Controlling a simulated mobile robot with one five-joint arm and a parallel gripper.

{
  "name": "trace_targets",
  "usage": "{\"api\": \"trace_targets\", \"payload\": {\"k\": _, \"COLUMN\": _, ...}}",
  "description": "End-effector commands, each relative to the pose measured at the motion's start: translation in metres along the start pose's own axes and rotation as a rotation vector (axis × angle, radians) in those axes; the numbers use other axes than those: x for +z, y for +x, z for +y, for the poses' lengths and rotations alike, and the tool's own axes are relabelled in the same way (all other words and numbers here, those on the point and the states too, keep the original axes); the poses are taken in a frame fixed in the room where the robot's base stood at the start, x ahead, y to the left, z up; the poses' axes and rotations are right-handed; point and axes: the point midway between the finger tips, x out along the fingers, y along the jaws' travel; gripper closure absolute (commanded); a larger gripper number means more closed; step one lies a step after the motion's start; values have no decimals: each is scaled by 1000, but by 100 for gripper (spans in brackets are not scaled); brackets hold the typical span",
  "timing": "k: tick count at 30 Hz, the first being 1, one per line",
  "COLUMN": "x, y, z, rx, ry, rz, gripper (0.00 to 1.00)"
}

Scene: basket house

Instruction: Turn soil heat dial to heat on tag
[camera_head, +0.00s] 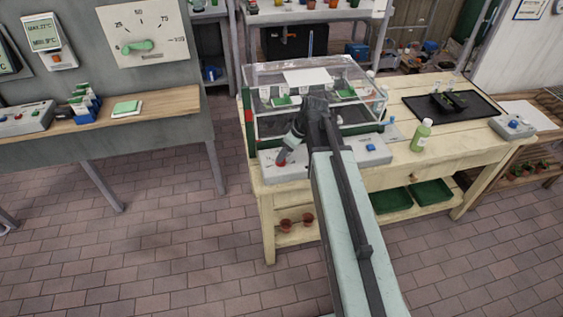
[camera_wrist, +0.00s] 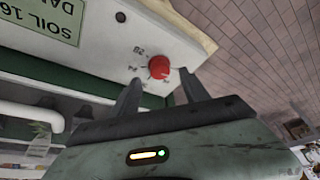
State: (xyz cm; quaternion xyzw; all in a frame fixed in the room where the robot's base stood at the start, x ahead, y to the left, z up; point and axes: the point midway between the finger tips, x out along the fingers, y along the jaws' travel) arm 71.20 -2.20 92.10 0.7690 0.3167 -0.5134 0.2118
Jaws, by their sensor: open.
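The soil heat dial (camera_wrist: 159,67) is a round red knob on a white panel, with tick marks and numbers beside it in the wrist view. In the head view the red dial (camera_head: 281,163) shows small at the left end of the white control box (camera_head: 372,153), in front of the clear propagator case. My gripper (camera_wrist: 160,92) is open, its two dark fingers just short of the knob, one to each side in the picture. I cannot tell whether either finger touches it. In the head view my gripper (camera_head: 288,150) is close above the dial. The tag reads "SOIL 16", partly cut off (camera_wrist: 48,18).
The clear propagator case (camera_head: 310,90) stands behind the box on a wooden bench (camera_head: 425,150). A green bottle (camera_head: 421,136) and a black tray (camera_head: 455,106) are to the right. The brick floor (camera_head: 150,220) in front is clear.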

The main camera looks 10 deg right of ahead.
Motion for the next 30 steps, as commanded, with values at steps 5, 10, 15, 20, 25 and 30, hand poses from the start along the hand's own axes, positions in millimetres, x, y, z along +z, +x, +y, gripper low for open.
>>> {"api": "trace_targets", "payload": {"k": 5, "x": 3, "y": 37, "z": 0, "rx": 0, "ry": -1, "rz": -1, "gripper": 46}}
{"api": "trace_targets", "payload": {"k": 10, "x": 0, "y": 40, "z": 0, "rx": 0, "ry": 0, "rz": -1, "gripper": 46}}
{"api": "trace_targets", "payload": {"k": 15, "x": 0, "y": 39, "z": -1, "rx": 0, "ry": 0, "rz": -1, "gripper": 52}}
{"api": "trace_targets", "payload": {"k": 20, "x": 0, "y": 39, "z": -1, "rx": -1, "ry": -1, "rz": -1, "gripper": 96}}
{"api": "trace_targets", "payload": {"k": 25, "x": -1, "y": 39, "z": -1, "rx": 0, "ry": 2, "rz": -1, "gripper": 100}}
{"api": "trace_targets", "payload": {"k": 30, "x": -1, "y": 39, "z": -2, "rx": 12, "ry": 29, "rz": 0, "gripper": 100}}
